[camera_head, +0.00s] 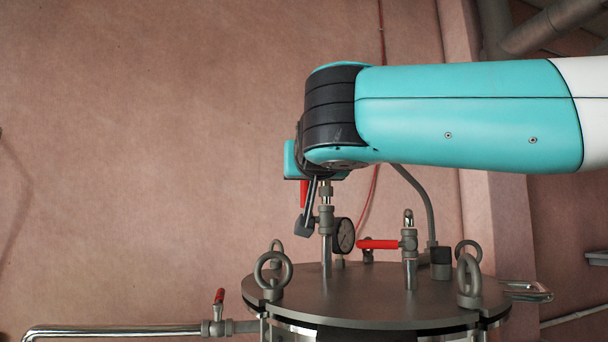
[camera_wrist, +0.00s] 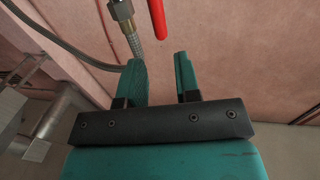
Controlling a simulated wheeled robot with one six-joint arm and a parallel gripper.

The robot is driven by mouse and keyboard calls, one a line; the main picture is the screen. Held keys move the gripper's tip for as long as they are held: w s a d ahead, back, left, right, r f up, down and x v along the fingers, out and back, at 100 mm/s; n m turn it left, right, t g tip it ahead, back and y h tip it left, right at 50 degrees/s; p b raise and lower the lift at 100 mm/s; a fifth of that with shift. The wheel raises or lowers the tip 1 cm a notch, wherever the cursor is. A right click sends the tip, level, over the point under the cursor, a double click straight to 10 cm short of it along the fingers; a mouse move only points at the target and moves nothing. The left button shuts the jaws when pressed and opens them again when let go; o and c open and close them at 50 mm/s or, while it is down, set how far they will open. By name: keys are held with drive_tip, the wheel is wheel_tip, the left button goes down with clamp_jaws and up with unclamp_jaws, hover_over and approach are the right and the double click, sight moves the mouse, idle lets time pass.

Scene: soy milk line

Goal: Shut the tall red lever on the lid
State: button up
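The tall red lever (camera_head: 304,193) stands upright beside the tall valve post (camera_head: 326,232) on the lid (camera_head: 350,298). Its upper part is hidden behind my arm in the head view. A red lever also shows in the wrist view (camera_wrist: 157,18), at the top edge, just above the gap between the fingertips. My gripper (camera_wrist: 161,62) is open, with two teal fingers apart and nothing between them. In the head view my wrist covers the top of the post, and the fingertips cannot be made out clearly. I cannot tell whether the gripper touches the lever.
A second red lever (camera_head: 378,244) lies level on a shorter valve. A round gauge (camera_head: 344,236) sits between the valves. Lifting eyes (camera_head: 272,274) stand around the lid's edge. A grey hose (camera_head: 421,195) rises behind. Open space lies left of the post.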

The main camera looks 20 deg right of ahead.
sight(305, 196)
drive_tip(key=w+p, duration=0.1)
drive_tip(key=w, duration=0.2)
drive_tip(key=w+d+p, duration=0.1)
drive_tip(key=w+p, duration=0.1)
drive_tip(key=w, duration=0.1)
drive_tip(key=w+d+p, duration=0.1)
drive_tip(key=w, duration=0.3)
drive_tip(key=shift+w+d+r+p, duration=0.1)
drive_tip(key=shift+r+p, duration=0.05)
drive_tip(key=shift+p, duration=0.15)
drive_tip(key=shift+w+d, duration=0.1)
drive_tip(key=shift+w, duration=0.55)
clamp_jaws()
